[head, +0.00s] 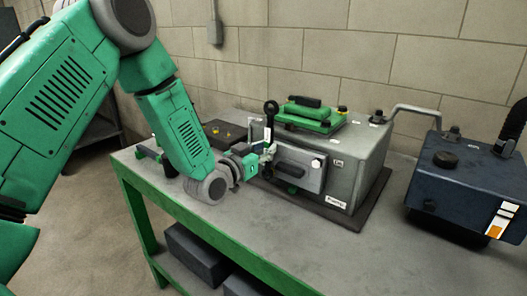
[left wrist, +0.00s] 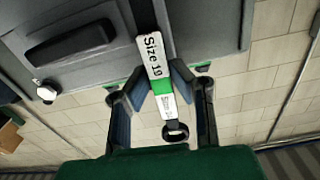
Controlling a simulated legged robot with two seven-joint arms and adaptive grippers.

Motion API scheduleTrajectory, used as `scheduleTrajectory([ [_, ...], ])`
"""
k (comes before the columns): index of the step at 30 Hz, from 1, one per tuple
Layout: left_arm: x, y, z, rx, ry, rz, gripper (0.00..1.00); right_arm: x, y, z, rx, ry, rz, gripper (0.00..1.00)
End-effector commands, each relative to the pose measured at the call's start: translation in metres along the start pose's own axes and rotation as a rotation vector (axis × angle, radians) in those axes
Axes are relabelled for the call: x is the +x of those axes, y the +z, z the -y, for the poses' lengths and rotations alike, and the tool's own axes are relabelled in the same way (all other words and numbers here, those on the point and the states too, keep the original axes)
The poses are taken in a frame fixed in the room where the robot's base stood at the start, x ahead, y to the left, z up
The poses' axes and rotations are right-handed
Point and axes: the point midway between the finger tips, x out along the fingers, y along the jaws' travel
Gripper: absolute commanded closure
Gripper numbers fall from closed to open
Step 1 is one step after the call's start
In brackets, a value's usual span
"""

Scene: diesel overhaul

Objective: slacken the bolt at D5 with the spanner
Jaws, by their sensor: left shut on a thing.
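My left gripper (head: 266,152) is in front of the left part of the grey engine housing (head: 352,150), shut on the spanner. In the left wrist view my left gripper (left wrist: 168,85) has its fingers on both sides of the spanner (left wrist: 160,70). The spanner has a white "Size 19" label, a green band and a dark ring end. In the head view the spanner (head: 268,130) stands about upright, its ring end up. A pale bolt head (head: 316,163) sits on the housing's front cover, right of the gripper; it also shows in the left wrist view (left wrist: 47,92). I cannot read which bolt is D5. My right gripper is out of view.
The housing stands on a dark mat (head: 340,218) on a green-edged bench (head: 225,222). A green part (head: 308,113) lies on top of it. A bent grey pipe (head: 415,107) leads to a dark blue unit (head: 462,170) at right. The front bench top is clear.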

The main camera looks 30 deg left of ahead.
Motion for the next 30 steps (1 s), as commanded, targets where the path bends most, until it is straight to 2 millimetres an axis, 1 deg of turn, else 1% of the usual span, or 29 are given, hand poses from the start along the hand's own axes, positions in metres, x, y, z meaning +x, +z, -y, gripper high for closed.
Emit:
scheduleTrajectory([
  [3, 0.007, -0.001, -0.001, 0.000, 0.001, -0.002, 1.00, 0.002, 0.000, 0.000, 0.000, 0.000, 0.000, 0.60],
  [7, 0.008, -0.001, 0.001, -0.015, -0.001, -0.002, 1.00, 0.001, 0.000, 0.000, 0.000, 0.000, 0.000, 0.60],
  [8, 0.008, -0.001, 0.004, -0.035, -0.002, -0.003, 1.00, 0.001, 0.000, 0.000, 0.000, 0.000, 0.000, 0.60],
  [12, 0.007, 0.002, 0.021, -0.209, -0.005, -0.004, 1.00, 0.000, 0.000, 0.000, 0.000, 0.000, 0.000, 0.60],
  [15, 0.007, 0.003, 0.028, -0.290, -0.003, -0.004, 1.00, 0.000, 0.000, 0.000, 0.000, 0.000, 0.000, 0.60],
  [24, 0.008, 0.004, 0.028, -0.315, -0.001, -0.003, 1.00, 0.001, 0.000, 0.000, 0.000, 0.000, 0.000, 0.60],
  [26, 0.007, 0.007, 0.033, -0.370, -0.003, -0.004, 1.00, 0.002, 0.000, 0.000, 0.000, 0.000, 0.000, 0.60],
  [30, 0.007, 0.015, 0.048, -0.546, -0.004, -0.005, 1.00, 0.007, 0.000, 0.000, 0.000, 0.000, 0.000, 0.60],
])
